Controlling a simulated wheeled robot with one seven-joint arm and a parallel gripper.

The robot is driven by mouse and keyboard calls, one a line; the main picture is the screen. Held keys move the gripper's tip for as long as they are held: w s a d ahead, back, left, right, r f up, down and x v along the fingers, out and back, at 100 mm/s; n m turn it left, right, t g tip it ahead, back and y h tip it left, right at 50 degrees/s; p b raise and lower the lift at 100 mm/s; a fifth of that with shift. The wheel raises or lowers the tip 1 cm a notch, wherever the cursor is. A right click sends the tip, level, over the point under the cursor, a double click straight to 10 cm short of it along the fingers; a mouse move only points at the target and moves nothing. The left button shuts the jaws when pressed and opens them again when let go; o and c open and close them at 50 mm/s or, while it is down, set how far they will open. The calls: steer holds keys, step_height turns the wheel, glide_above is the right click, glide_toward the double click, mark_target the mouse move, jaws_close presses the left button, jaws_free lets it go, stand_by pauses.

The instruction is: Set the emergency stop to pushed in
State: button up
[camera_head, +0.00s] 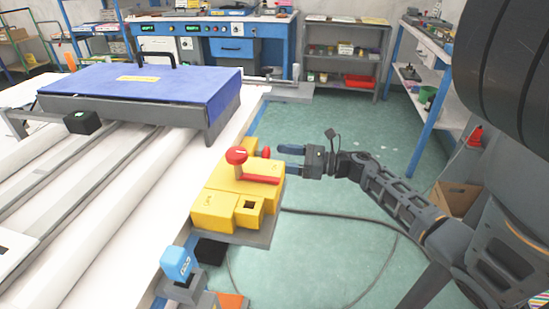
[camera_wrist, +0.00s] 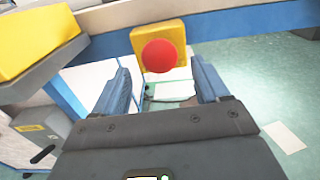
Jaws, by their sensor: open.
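The emergency stop is a round red button (camera_head: 266,152) on a small yellow box (camera_head: 251,144), at the right edge of the yellow control housing (camera_head: 226,190). In the wrist view the red button (camera_wrist: 160,56) faces me on its yellow box (camera_wrist: 177,31), ahead of and centred between my fingertips. I cannot tell whether the button is in or out. My gripper (camera_head: 280,157) is to the right of the button, with its blue fingers spread and pointing at it. It also shows open and empty in the wrist view (camera_wrist: 161,68).
A red knob (camera_head: 236,156) and a red lever (camera_head: 258,179) are on the yellow housing, left of the emergency stop. A blue box-shaped part (camera_head: 177,263) is below it. A blue-topped machine bed (camera_head: 120,95) stands left.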

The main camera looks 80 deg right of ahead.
steer(key=shift+s, duration=2.2)
